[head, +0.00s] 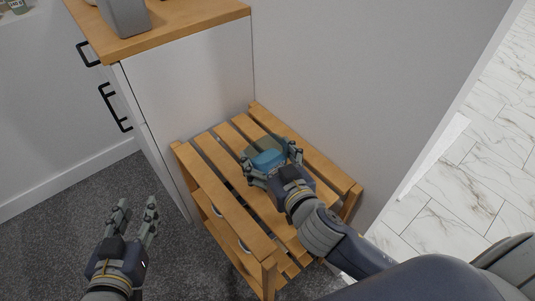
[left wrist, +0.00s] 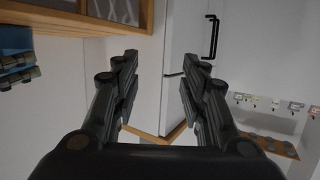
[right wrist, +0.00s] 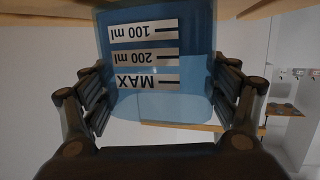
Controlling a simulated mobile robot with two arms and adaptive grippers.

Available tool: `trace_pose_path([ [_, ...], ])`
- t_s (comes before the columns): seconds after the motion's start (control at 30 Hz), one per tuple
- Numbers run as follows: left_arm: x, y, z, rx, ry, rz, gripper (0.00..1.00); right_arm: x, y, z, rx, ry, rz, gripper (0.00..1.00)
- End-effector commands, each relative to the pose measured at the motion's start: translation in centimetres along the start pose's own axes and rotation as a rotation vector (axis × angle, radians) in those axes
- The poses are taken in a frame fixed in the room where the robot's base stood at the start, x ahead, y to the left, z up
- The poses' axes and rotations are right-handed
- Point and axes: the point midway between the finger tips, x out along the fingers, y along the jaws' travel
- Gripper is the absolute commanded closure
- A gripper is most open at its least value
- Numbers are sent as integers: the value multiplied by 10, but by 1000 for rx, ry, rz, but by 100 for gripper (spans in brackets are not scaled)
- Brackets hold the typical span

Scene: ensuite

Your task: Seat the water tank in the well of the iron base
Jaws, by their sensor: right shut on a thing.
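The water tank (head: 268,159) is a translucent blue container between the fingers of my right gripper (head: 271,167), over the slatted wooden rack. The right wrist view shows the tank (right wrist: 158,92) up close, with its 100 ml, 200 ml and MAX labels upside down. My right gripper is shut on it. I cannot tell whether the tank touches the slats. My left gripper (head: 137,207) is open and empty, low above the carpet left of the rack. A grey thing (head: 124,15) on the cabinet top is cut off by the picture's edge; I cannot tell whether it is the iron base.
The slatted wooden rack (head: 214,159) stands against the wall, with a lower shelf. A white cabinet (head: 190,90) with a wooden top (head: 180,26) and black handles is behind it at left. Grey carpet (head: 60,235) lies free at left. Marble tiles (head: 470,165) are at right.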

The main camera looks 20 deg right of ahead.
Motion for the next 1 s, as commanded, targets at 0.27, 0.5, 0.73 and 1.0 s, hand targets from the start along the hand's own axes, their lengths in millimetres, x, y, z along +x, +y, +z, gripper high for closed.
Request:
trace_pose_path([
  [0.27,0,0,-1,0,5,0,60,0,0,0,0,0,0,0],
  [0.5,0,0,-1,0,4,1,60,0,0,0,0,0,0,0],
  [0.73,-2,0,9,-1,-44,0,60,-6,0,-1,1,-3,0,0],
  [1.0,-6,-2,25,0,-123,-5,60,-45,0,-1,3,-4,0,0],
])
